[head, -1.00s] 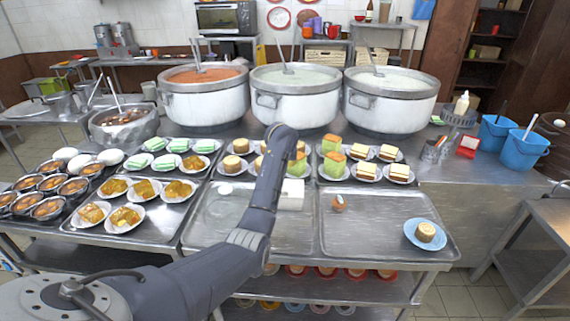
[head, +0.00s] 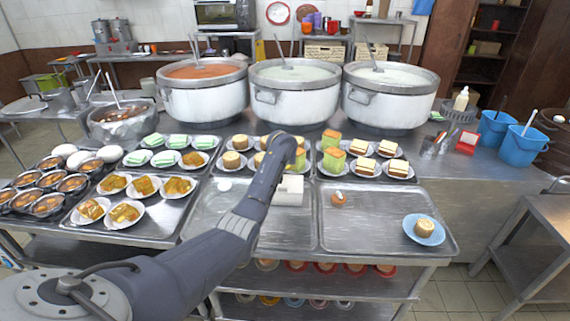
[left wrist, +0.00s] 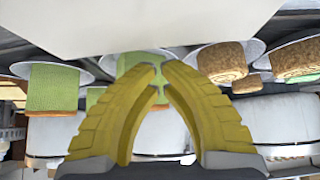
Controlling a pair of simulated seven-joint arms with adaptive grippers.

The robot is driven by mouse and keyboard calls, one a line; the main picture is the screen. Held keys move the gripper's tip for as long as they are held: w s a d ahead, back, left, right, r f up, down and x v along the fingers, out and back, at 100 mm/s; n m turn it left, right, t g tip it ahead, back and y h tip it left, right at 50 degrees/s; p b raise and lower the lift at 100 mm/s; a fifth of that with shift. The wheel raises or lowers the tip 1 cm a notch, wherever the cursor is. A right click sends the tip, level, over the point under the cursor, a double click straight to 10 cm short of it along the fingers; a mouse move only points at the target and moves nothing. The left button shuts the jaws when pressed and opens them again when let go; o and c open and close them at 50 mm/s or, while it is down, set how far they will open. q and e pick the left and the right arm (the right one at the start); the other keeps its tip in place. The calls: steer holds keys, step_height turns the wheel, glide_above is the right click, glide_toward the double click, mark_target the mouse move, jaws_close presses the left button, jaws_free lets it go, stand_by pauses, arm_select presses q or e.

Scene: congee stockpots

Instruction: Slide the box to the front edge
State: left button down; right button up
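The white box (head: 289,192) stands at the back right of the left steel tray in the head view, partly behind my left arm. In the left wrist view, the large pale surface across the top appears to be the box (left wrist: 140,22). My left gripper (left wrist: 158,72) has yellow fingers with their tips together and nothing visible between them. The tips are close to the box; I cannot tell whether they touch it. In the head view, my left wrist hangs just behind the box and hides the fingers. My right gripper is in neither view.
Plates of green and layered cakes (head: 333,160) stand close behind the box. The right tray (head: 370,235) holds a small brown item (head: 338,199) and a cake on a blue plate (head: 424,240). The left tray is bare in front of the box. Large stockpots (head: 294,100) stand behind.

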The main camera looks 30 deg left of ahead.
arm_select(q)
steer(key=shift+s+d, duration=0.3)
steer(key=shift+s, duration=0.3)
steer(key=shift+s+d, duration=0.3)
steer(key=shift+s, duration=0.3)
